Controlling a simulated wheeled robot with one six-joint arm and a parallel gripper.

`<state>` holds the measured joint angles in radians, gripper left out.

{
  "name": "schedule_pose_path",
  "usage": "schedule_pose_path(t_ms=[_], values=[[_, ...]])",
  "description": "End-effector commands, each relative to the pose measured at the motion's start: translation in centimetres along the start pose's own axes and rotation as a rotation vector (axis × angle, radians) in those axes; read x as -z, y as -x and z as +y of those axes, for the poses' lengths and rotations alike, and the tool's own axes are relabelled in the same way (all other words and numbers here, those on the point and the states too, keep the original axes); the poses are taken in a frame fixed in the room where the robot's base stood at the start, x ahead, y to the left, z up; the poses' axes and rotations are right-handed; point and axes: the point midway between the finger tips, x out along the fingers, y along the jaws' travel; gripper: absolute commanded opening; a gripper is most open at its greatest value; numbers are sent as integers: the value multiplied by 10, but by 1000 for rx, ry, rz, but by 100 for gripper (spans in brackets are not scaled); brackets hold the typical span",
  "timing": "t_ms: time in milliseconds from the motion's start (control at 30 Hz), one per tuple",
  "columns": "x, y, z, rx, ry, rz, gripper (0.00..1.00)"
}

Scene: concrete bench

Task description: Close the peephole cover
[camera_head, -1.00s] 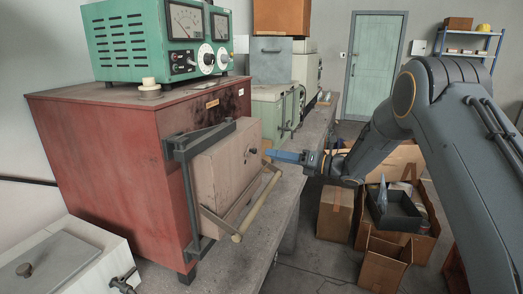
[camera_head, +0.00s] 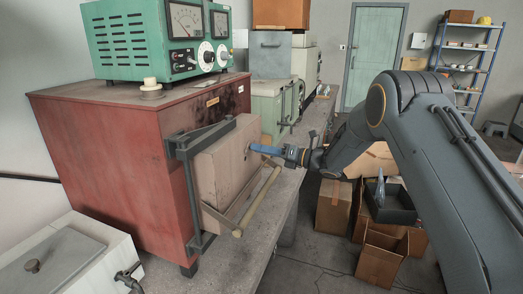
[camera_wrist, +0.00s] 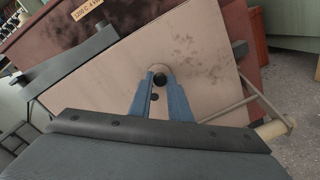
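The furnace door (camera_head: 222,165) is a pale block on the front of the red furnace (camera_head: 110,165), and it sits closed against it. In the wrist view the door face (camera_wrist: 95,78) carries a pale round peephole cover (camera_wrist: 160,68) with a dark round spot. A second small dark round spot lies just below it, between my fingers. My gripper (camera_wrist: 160,80) has its two blue fingers a little apart, with their tips on either side of the upper dark spot. Whether they touch it cannot be told. In the head view my gripper (camera_head: 252,148) reaches the door face and hides the peephole.
A pale handle bar (camera_head: 257,201) on brackets sticks out below the door. A dark hinge frame (camera_head: 190,190) stands at its left. A green meter box (camera_head: 160,40) stands on the furnace. Cardboard boxes (camera_head: 333,205) lie on the floor at right.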

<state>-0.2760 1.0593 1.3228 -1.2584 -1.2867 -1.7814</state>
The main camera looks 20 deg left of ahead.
Motion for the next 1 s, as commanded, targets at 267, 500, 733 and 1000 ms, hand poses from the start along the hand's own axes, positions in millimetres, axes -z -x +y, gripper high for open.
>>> schedule_pose_path(t_ms=[267, 500, 733, 1000], values=[[0, 0, -1, 1, -23, 1, 0], [4, 0, -5, 5, -137, 6, 0], [9, 0, -8, 12, -334, 16, 0], [16, 0, -10, 23, -590, 30, 0]])
